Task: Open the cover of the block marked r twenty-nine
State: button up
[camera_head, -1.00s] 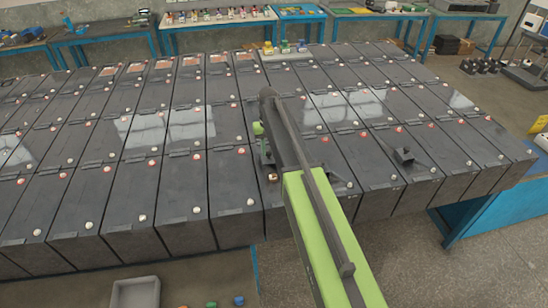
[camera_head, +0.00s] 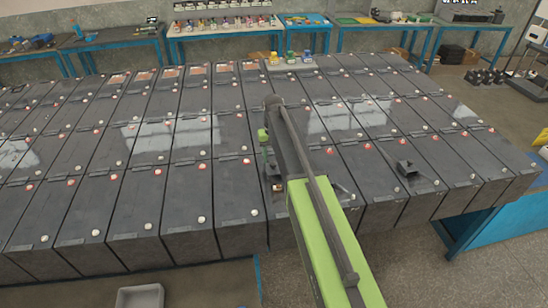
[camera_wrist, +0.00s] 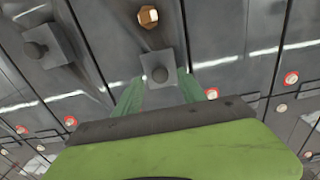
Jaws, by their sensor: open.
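Rows of dark grey battery blocks with hinged covers (camera_head: 233,182) fill the table in the head view. I cannot read any block's marking, so I cannot tell which is r twenty-nine. My gripper (camera_head: 267,160) is over the front rows, its tip partly hidden by my arm. A brass hex nut (camera_wrist: 148,16) is just beyond. The covers nearby look shut.
A second square plate with a knob (camera_wrist: 45,42) is at the upper left of the wrist view. A dark raised fitting (camera_head: 407,168) stands on a block to the right. A small grey tray (camera_head: 140,298) lies in front. Blue benches line the back.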

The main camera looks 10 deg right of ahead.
aim_at(273, 164)
notch_tip(273, 164, up, 15)
jog(key=p, duration=1.4)
jog(key=shift+r, duration=0.15)
